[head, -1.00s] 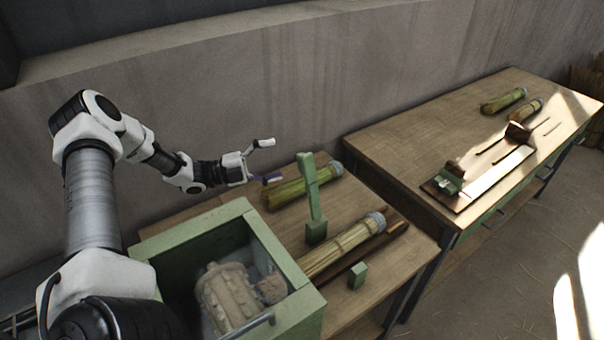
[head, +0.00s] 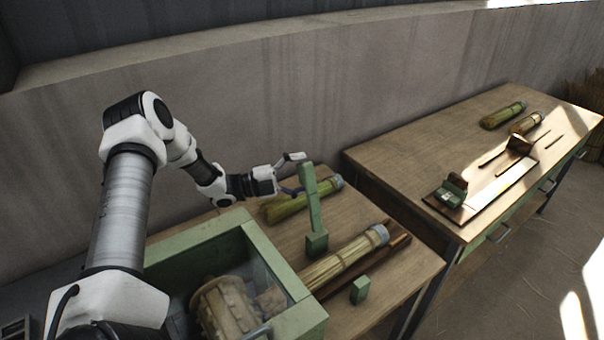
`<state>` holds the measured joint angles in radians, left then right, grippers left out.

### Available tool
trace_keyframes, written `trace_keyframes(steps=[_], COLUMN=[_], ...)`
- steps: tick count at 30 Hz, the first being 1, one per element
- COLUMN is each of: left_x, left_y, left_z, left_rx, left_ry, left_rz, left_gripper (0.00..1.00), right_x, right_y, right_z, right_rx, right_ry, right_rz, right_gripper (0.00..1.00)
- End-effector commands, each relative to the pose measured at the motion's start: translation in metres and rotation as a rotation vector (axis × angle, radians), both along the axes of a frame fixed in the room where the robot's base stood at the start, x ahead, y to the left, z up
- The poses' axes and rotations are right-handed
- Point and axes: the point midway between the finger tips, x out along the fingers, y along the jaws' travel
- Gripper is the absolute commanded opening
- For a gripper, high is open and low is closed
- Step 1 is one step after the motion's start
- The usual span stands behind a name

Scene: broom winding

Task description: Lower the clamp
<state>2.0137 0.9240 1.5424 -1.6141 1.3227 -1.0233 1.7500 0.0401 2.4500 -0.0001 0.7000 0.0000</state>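The green clamp (head: 312,207) stands on the near wooden table, its arm pointing up and leaning slightly left. Its square base (head: 316,243) sits beside a straw broom bundle (head: 345,256) with a grey band at its far end. My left gripper (head: 296,173) is open, with its two fingers spread apart close to the left of the clamp arm's upper end. The lower finger is partly behind the clamp arm, and I cannot tell whether it touches. My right gripper is not in view.
A green box (head: 190,240) with a bundled thing inside stands at the near left. A second greenish bundle (head: 285,205) lies behind the clamp. A small green block (head: 360,290) is at the front. A second table (head: 400,150) at right holds a board and more bundles.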

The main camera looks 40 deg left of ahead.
Motion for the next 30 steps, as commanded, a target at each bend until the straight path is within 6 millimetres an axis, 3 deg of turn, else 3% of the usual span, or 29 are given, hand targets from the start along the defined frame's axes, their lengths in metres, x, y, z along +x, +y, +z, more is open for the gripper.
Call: trace_keyframes(steps=[1,6,7,19,30], left_x=[0.0,0.0,0.0,-0.003,-0.015], left_y=[0.0,0.0,0.0,-0.011,-0.051], left_z=[0.0,0.0,0.0,0.009,0.02], left_rx=[0.0,0.0,0.0,0.068,0.31], left_ry=[0.0,0.0,0.0,-0.019,-0.087], left_rz=[0.0,0.0,0.0,-0.002,-0.003], left_gripper=[0.66,0.06,0.0,0.0,0.0], right_x=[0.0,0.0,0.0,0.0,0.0], right_y=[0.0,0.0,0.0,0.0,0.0], right_z=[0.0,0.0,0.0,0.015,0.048], right_rx=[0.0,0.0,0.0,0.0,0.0], right_ry=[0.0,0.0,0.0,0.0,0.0], right_rz=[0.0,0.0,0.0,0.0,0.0], right_gripper=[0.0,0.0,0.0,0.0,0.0])
